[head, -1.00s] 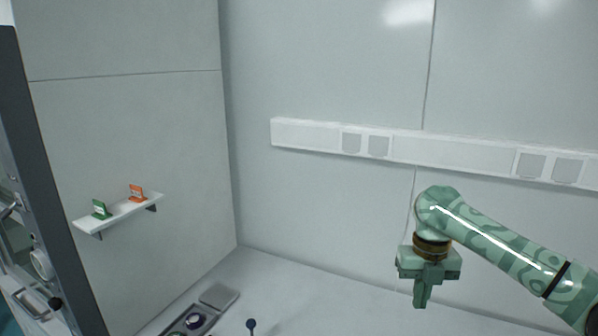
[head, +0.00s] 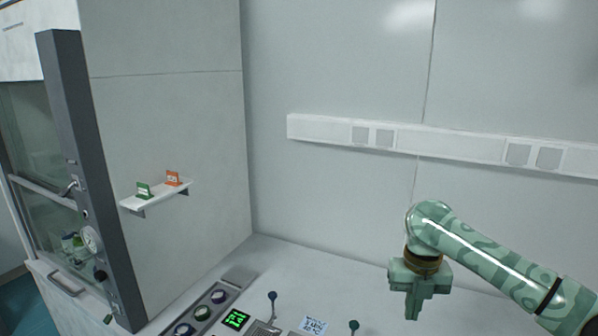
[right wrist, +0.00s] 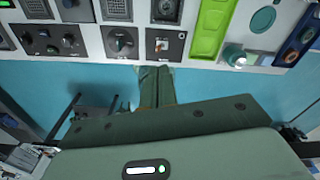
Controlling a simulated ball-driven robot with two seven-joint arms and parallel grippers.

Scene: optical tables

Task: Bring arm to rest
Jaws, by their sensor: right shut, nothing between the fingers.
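My right arm comes in from the right in the head view. Its gripper (head: 413,308) points down above the white bench top, shut and empty. In the right wrist view the shut fingers (right wrist: 155,80) show in the middle, over a teal floor and near the edge of a panel with knobs and switches. My left gripper is not in view.
A white bench (head: 345,285) carries a tray of round dark pieces (head: 201,312), a green-lit display (head: 236,319) and a blue-knobbed stick (head: 272,296). A wall shelf (head: 157,196) holds a green and an orange sign. A glass-fronted cabinet (head: 35,130) stands at left. A green tray (right wrist: 209,32) lies on the panel.

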